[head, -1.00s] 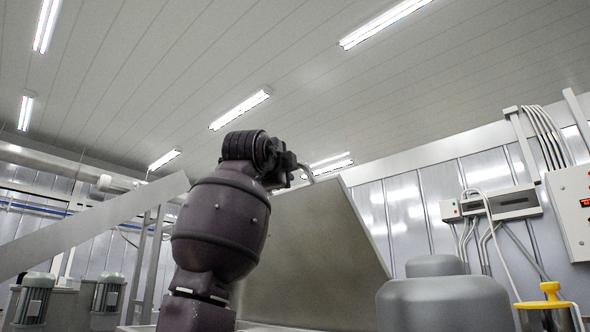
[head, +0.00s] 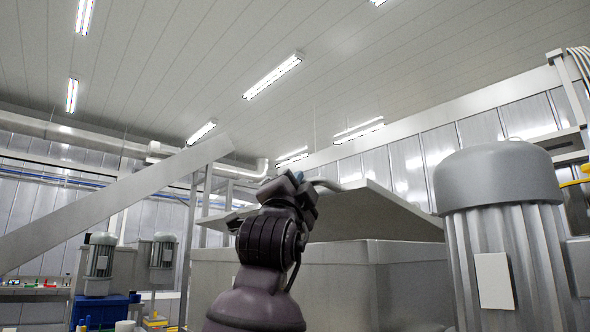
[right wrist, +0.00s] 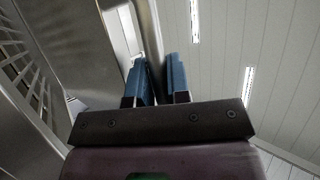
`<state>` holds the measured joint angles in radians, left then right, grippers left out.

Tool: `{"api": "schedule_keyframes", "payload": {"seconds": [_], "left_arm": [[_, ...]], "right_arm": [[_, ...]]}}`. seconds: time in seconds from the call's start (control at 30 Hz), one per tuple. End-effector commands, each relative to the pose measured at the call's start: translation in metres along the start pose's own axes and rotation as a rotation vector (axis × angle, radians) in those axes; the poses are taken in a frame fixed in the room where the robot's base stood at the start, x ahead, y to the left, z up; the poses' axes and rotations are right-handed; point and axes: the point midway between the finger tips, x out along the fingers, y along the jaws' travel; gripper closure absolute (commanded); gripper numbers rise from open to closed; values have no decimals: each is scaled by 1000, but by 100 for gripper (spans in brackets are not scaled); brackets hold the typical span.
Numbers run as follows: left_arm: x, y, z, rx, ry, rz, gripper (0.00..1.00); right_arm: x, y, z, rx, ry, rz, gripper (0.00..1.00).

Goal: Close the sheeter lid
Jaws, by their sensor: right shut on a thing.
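The sheeter lid (head: 375,212) is a flat grey metal panel in the head view, tilted low above the boxy sheeter body (head: 335,280), with a gap under its near part. A curved metal handle bar (head: 326,184) stands at its upper edge. My right gripper (head: 300,177) is at that edge, shut on the handle. In the right wrist view, the right gripper's blue fingers (right wrist: 158,78) lie on both sides of the handle bar (right wrist: 150,45). My arm hides part of the lid and body. My left gripper is not in view.
A large grey ribbed motor (head: 505,235) stands close on the right. A sloping metal beam (head: 110,215) crosses the left side. Smaller motors (head: 101,258) and blue crates (head: 100,310) are at the back left. The space above the lid is open.

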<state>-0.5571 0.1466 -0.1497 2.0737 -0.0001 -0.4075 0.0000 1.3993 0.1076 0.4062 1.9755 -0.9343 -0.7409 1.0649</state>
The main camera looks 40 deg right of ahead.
Motion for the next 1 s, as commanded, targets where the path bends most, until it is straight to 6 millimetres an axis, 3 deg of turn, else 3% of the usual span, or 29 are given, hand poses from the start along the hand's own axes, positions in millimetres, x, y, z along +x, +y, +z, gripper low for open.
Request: {"api": "schedule_keyframes", "payload": {"seconds": [0.03,0.1,0.4,0.97,1.0], "left_arm": [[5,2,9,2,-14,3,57],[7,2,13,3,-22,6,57],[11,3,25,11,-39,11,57],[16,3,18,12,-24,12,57],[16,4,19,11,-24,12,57]], "right_arm": [[-13,16,12,-18,-9,-18,100],[-24,27,16,-31,-9,-50,100],[-56,58,26,-28,-6,-59,100],[-66,70,29,-26,-7,-53,100],[-66,71,29,-26,-7,-52,82]]}}
